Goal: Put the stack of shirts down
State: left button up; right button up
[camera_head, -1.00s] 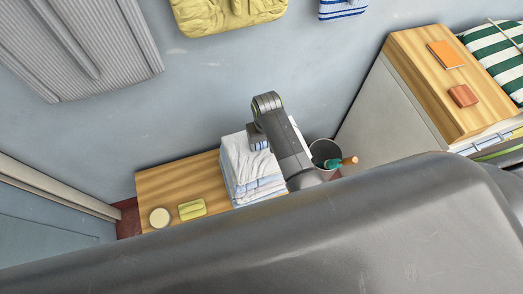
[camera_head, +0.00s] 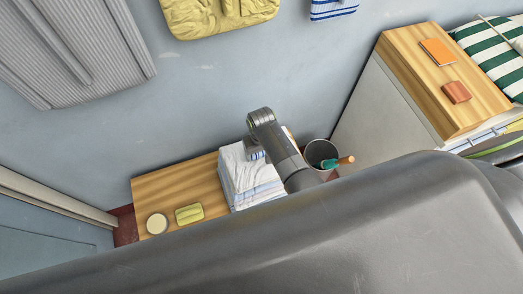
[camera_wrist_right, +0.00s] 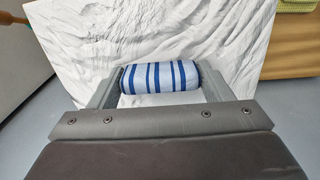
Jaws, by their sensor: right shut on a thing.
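The stack of shirts (camera_head: 250,185), white with pale blue layers, is over the right part of the wooden table (camera_head: 170,187). It is upright, and I cannot tell whether its hidden underside touches the wood. A blue-and-white striped roll (camera_wrist_right: 160,77) lies across its white top. My right gripper (camera_head: 257,154) comes down over the stack from the right. In the right wrist view its two fingers close on the ends of the roll, with white cloth (camera_wrist_right: 80,30) spread beyond. My left gripper is not in view.
A cream round pot (camera_head: 157,223) and a yellow-green block (camera_head: 189,213) stand on the table's left part. A grey bin (camera_head: 318,151) with a green-and-wood handled tool stands right of the stack. A wooden-topped cabinet (camera_head: 410,72) is at the right.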

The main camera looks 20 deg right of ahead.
jog(key=o, duration=2)
jog(key=shift+f, duration=0.1)
notch_tip(320, 180, up, 12)
jog(key=shift+r+p, duration=0.15)
jog(key=shift+p, duration=0.4)
